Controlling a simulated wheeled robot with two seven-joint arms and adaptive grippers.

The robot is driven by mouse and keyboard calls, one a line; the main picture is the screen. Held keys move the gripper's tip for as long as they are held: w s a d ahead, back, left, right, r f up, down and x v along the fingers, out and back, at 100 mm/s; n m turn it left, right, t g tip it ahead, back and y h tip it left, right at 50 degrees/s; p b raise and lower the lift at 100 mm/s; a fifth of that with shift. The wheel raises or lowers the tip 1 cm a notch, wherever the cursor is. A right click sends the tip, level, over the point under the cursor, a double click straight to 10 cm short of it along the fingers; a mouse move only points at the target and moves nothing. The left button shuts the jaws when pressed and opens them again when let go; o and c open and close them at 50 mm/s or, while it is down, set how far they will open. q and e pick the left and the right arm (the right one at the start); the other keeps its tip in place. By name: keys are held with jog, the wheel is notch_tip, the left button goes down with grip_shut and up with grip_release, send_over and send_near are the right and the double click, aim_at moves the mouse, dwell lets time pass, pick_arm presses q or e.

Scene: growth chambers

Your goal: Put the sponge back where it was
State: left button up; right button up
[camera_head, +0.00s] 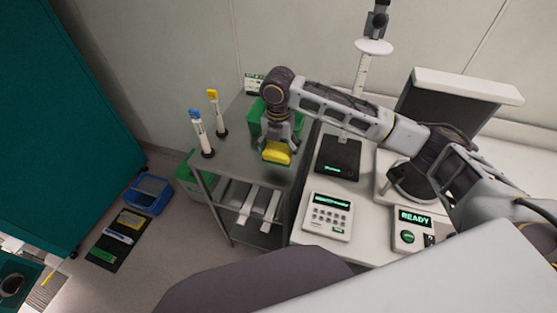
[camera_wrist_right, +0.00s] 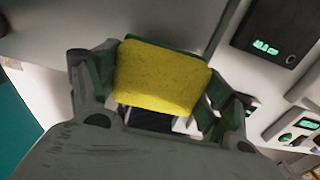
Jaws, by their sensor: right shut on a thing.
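The yellow sponge (camera_head: 276,153) is between the fingers of my right gripper (camera_head: 279,140), which is shut on it. In the head view it is over the grey metal cart top (camera_head: 236,158), near the cart's right front; I cannot tell whether it touches the top. In the right wrist view the sponge (camera_wrist_right: 160,78) fills the space between the two fingers, with a thin green edge behind it. A green container (camera_head: 255,118) stands on the cart just behind the gripper, partly hidden by the arm. My left gripper is not in view.
Two upright holders with a blue top (camera_head: 195,114) and a yellow top (camera_head: 212,96) stand on the cart's left. The white bench at right holds a keypad device (camera_head: 328,216), a black plate (camera_head: 338,156) and a READY device (camera_head: 411,230). A blue bin (camera_head: 148,195) is on the floor.

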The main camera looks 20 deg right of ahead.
aim_at(279, 161)
jog(key=shift+f, duration=0.4)
notch_tip(279, 161, down, 3)
jog(key=shift+f, duration=0.6)
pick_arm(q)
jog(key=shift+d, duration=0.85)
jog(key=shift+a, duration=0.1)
pick_arm(e)
jog(key=shift+f, duration=0.1)
jog(key=o, duration=1)
jog(key=shift+c, duration=0.2)
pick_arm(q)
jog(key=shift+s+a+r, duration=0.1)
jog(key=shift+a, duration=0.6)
